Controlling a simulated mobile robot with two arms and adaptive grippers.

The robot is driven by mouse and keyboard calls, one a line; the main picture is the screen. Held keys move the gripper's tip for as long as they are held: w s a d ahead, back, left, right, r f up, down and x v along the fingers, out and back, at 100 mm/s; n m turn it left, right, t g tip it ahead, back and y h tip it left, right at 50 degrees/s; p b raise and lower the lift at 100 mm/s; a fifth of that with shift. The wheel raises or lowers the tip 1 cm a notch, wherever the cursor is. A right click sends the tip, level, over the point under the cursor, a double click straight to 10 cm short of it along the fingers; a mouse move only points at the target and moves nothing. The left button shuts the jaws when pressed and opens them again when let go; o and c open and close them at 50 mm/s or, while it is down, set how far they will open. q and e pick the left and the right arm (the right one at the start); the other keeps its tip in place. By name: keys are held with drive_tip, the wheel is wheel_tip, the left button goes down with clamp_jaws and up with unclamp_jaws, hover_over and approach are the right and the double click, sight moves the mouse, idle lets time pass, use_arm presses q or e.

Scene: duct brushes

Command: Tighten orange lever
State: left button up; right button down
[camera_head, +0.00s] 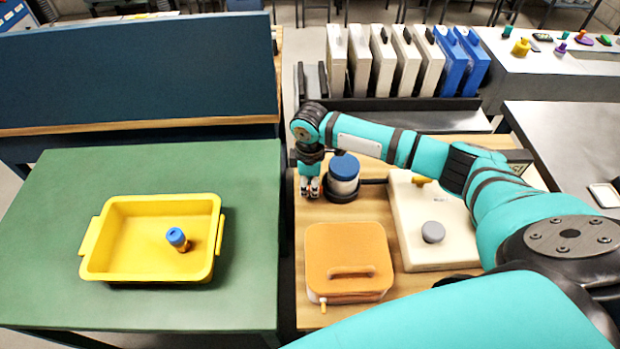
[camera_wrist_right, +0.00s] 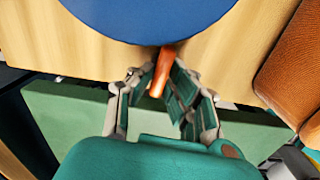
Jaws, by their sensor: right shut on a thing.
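The orange lever (camera_wrist_right: 162,70) sticks out from under the rim of a round blue-topped container (camera_wrist_right: 150,18) in the right wrist view. My right gripper (camera_wrist_right: 160,88) is shut on the lever, with a finger on each side of it. In the head view, the container (camera_head: 344,168) is white with a blue top and stands upright in a dark round holder (camera_head: 341,196). My right gripper (camera_head: 310,188) points down just left of it and hides the lever there. My left gripper is not in view.
An orange case (camera_head: 347,250) lies in front of the container. A cream board (camera_head: 408,240) with a grey knob (camera_head: 433,232) is to the right. A yellow bin (camera_head: 130,262) holding a small blue-capped item (camera_head: 177,238) is on the green table (camera_head: 150,170). White and blue binders stand behind.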

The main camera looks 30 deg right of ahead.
sight(310, 187)
idle(0.3)
drive_tip(key=c, duration=1.3)
unclamp_jaws()
drive_tip(key=shift+r, duration=0.1)
wheel_tip(310, 187, up, 12)
drive_tip(key=shift+f, duration=0.1)
